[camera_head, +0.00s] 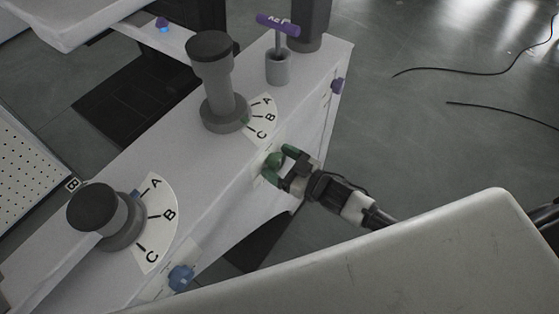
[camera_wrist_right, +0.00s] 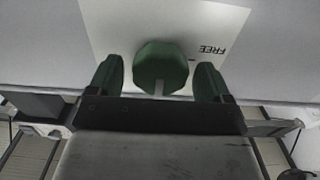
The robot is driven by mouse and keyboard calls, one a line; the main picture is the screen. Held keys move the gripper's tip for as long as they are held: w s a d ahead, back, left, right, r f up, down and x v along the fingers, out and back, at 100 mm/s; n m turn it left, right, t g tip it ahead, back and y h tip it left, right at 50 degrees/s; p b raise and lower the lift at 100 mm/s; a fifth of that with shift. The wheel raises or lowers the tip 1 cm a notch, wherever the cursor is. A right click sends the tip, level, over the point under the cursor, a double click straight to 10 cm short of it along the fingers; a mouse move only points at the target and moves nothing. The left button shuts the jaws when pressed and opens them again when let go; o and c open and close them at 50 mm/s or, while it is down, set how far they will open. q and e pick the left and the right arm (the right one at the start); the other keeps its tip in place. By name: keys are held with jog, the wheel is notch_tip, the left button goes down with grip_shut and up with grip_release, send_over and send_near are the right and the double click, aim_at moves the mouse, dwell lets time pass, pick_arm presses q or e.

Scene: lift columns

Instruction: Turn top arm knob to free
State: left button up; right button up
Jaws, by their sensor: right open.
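A green faceted knob (camera_wrist_right: 161,66) sits on a white label plate (camera_wrist_right: 110,25) on the side of the white housing. The word FREE (camera_wrist_right: 212,50) is printed to its right in the right wrist view. In the head view the green knob (camera_head: 273,161) is at the housing's side face. My right gripper (camera_head: 282,162) is open with its green fingertips at the knob. In the right wrist view the fingers (camera_wrist_right: 161,82) stand on either side of the knob, with a visible gap on each side. My left gripper is not in view.
The housing (camera_head: 190,165) carries a grey column with an A-B-C dial (camera_head: 262,118), another grey knob with a dial (camera_head: 160,222), and a purple T-handle (camera_head: 278,26). A blue knob (camera_head: 181,277) and a purple knob (camera_head: 338,86) are on the side face. Cables lie on the floor at right.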

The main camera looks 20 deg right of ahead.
jog(key=shift+c, duration=0.2)
jog(key=c, duration=0.8)
jog(key=shift+c, duration=0.2)
jog(key=shift+n, duration=0.4)
jog(key=n, duration=0.3)
jog(key=shift+a+n, duration=0.1)
jog(key=shift+n, duration=0.3)
jog(key=n, duration=0.4)
jog(key=shift+a+f+n, duration=0.1)
jog(key=shift+n, duration=0.2)
jog(key=n, duration=0.4)
jog(key=shift+s+f+b, duration=0.1)
jog(key=shift+b, duration=0.3)
jog(key=n+b, duration=0.1)
jog(key=n, duration=0.3)
jog(key=shift+f+n, duration=0.1)
jog(key=shift+n, duration=0.2)
